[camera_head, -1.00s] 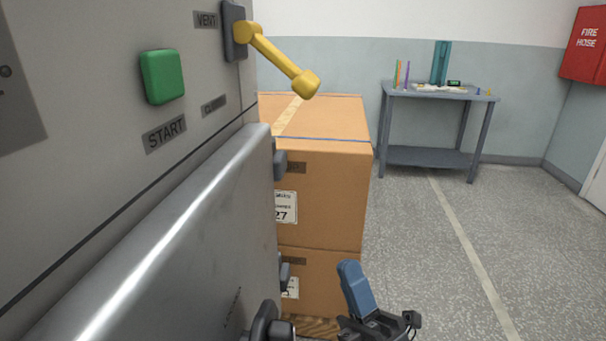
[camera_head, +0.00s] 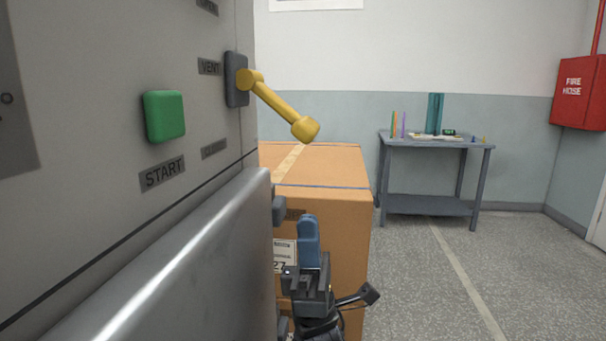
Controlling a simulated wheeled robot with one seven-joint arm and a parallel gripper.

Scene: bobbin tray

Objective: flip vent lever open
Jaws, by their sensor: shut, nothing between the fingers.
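The yellow vent lever (camera_head: 278,105) is mounted on a dark plate (camera_head: 236,80) on the grey machine panel, beside the VENT label (camera_head: 210,68). Its arm slants down and to the right and ends in a yellow knob. My gripper (camera_head: 309,225) points upward with its blue fingers shut and empty. It is below the knob in the picture, apart from it, and in front of the cardboard boxes.
A green START button (camera_head: 164,116) is on the panel left of the lever. A grey metal door (camera_head: 170,270) juts out below. Cardboard boxes (camera_head: 335,235) stand behind my gripper. A grey table (camera_head: 435,145) and a red fire hose box (camera_head: 578,92) are farther back; the floor at right is clear.

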